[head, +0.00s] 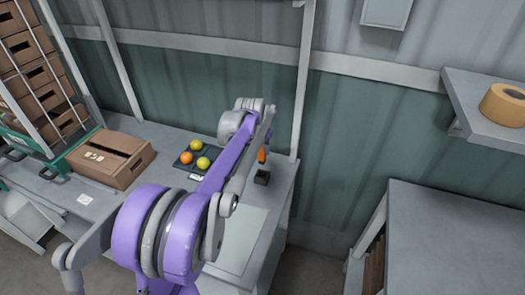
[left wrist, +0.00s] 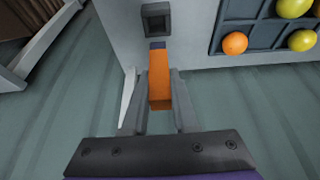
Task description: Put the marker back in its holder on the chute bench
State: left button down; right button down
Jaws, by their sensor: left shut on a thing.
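The marker is an orange block-like stick with a dark end (left wrist: 161,88); in the head view it shows as a small orange piece (head: 262,156). My left gripper (left wrist: 161,76) is shut on it, one finger on each side. The holder is a small dark square block with an opening (left wrist: 157,9); in the head view it stands on the chute bench (head: 241,243), just below the marker (head: 262,178). In the left wrist view the marker's dark end points at the holder and appears just short of it. My left arm hides part of the bench. My right gripper is not in view.
A dark tray (head: 181,164) with yellow and orange tomatoes lies left of the holder. A cardboard box (head: 122,172) stands farther left, near stacked crates (head: 35,75). A post (head: 301,80) rises at the bench's back right. A shelf at right bears a tape roll (head: 505,104).

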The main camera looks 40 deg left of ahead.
aim_at(261, 158)
pick_arm(q)
jog(key=shift+f+b, duration=1.5)
jog(key=shift+f, duration=1.15)
jog(key=shift+f+b, duration=1.15)
jog(key=shift+f, duration=0.6)
jog(key=c, duration=0.6)
grip_release()
jog(key=c, duration=0.3)
